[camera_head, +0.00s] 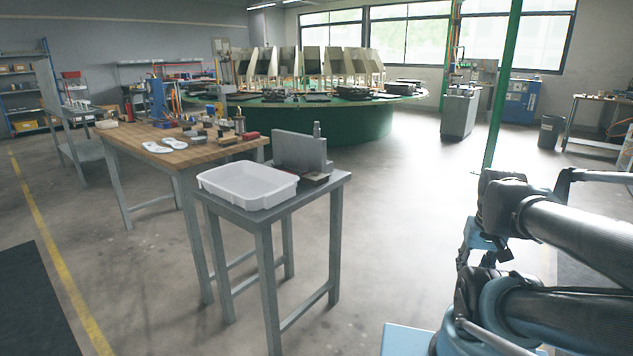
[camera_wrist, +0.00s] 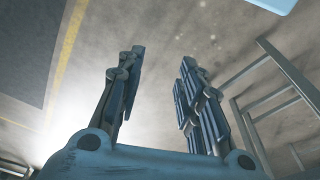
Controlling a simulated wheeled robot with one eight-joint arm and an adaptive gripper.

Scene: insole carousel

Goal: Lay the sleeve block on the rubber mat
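I cannot tell for sure which thing is the sleeve block. Several small blocks and tools (camera_head: 203,134) stand close together on the wooden bench (camera_head: 128,143), too small to name. A dark flat mat (camera_head: 35,300) lies on the floor at the lower left; I cannot tell if it is the rubber mat. A dark mat area also shows at the upper left of the wrist view (camera_wrist: 30,45). My gripper (camera_wrist: 163,55) is open and empty, with bare floor between its fingers. The head view shows my arm at the right, but not the fingers.
A small grey table (camera_head: 268,208) holds a white tray (camera_head: 247,186) and an upright grey plate (camera_head: 299,151) with dark pieces beside it. White insoles (camera_head: 165,146) lie on the bench. A round green carousel (camera_head: 340,124) stands behind. The floor right of the grey table is clear.

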